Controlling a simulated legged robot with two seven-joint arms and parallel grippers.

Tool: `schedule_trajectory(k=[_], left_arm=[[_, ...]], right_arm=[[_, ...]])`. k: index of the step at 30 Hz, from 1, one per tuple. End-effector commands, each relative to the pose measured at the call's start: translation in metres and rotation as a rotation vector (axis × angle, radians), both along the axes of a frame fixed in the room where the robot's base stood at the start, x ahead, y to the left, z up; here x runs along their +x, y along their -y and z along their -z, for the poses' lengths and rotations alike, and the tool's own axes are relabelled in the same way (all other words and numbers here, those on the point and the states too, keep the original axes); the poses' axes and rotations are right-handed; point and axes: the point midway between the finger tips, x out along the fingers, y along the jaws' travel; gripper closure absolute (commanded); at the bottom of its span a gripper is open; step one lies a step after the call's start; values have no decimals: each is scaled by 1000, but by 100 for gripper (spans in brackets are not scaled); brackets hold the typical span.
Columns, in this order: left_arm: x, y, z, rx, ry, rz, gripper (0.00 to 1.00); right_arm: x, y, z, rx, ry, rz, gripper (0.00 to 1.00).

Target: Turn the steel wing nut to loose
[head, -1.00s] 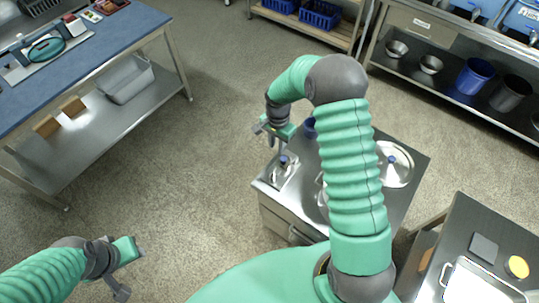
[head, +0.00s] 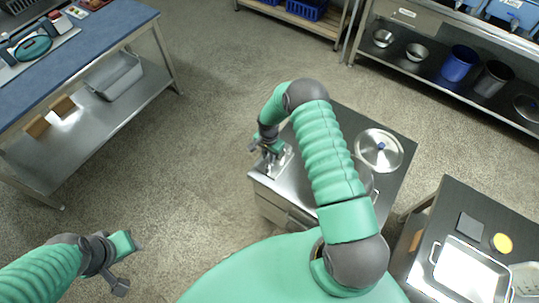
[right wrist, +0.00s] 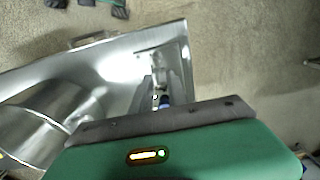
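My right gripper (head: 268,148) is low over the left corner of the steel cabinet (head: 320,205), at a bright steel plate (head: 286,162). In the right wrist view a small upright steel fitting (right wrist: 158,72) with a blue part (right wrist: 162,99) stands on that plate, just beyond my gripper's housing. I cannot make out the wing nut's wings clearly; the housing hides part of the spot. The right fingertips are hidden, so their opening does not show. My left gripper (head: 128,265) is over bare floor at the lower left, its fingers apart and empty.
A blue-topped bench (head: 75,50) is at the left. The floor between is clear.

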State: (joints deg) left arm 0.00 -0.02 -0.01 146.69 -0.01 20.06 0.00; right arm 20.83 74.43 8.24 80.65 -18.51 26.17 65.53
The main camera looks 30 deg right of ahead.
Motion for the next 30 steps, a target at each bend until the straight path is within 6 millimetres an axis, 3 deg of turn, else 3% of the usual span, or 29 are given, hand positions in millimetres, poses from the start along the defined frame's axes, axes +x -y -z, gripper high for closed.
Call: schedule_trajectory(k=[4,30], left_arm=[[0,0,0,0,0,0,64],[0,0,0,0,0,0,64]], right_arm=[[0,3,1,3,2,3,100],[1,4,0,1,5,2,100]])
